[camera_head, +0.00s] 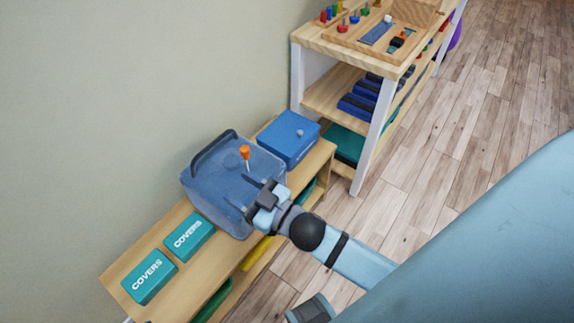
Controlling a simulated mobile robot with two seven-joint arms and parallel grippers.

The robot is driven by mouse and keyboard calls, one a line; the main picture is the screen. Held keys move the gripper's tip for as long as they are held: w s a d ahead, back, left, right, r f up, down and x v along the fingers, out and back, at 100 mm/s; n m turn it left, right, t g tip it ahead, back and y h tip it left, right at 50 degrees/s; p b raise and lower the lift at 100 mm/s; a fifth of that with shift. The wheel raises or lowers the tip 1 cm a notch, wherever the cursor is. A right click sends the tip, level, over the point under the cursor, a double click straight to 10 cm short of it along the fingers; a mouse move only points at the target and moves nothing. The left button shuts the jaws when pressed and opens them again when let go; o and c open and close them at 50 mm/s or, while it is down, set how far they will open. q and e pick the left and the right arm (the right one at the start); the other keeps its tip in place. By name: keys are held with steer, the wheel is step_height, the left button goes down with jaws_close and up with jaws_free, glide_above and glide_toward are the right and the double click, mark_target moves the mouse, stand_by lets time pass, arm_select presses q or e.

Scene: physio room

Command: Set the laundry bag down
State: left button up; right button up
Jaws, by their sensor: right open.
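The blue laundry bag (212,193), with a dark raised strap along its back edge and an orange toggle on top, rests on the low wooden bench (122,279). My right gripper (262,200) is open at the bag's right front side, close to its top edge. I cannot tell whether the fingers touch the bag. The bag's right front corner is partly hidden behind the gripper.
Two teal boxes marked COVERS (150,276) lie on the bench left of the bag. A blue box (288,138) stands just behind it to the right. A wooden shelf unit (318,44) with small items stands beyond. The plank floor (450,150) is clear.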

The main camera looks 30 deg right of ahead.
steer(key=s+d+f+m+g+h, duration=0.2)
steer(key=s+f+g, duration=0.1)
steer(key=s+f, duration=0.2)
steer(key=s+d+f+m+g+h, duration=0.1)
steer(key=s+d+f+g+h, duration=0.1)
steer(key=s+f, duration=0.4)
steer(key=shift+f+m+g+h, duration=0.3)
steer(key=shift+f+m+g, duration=0.1)
steer(key=shift+f+g, duration=0.5)
steer(key=shift+r, duration=0.1)
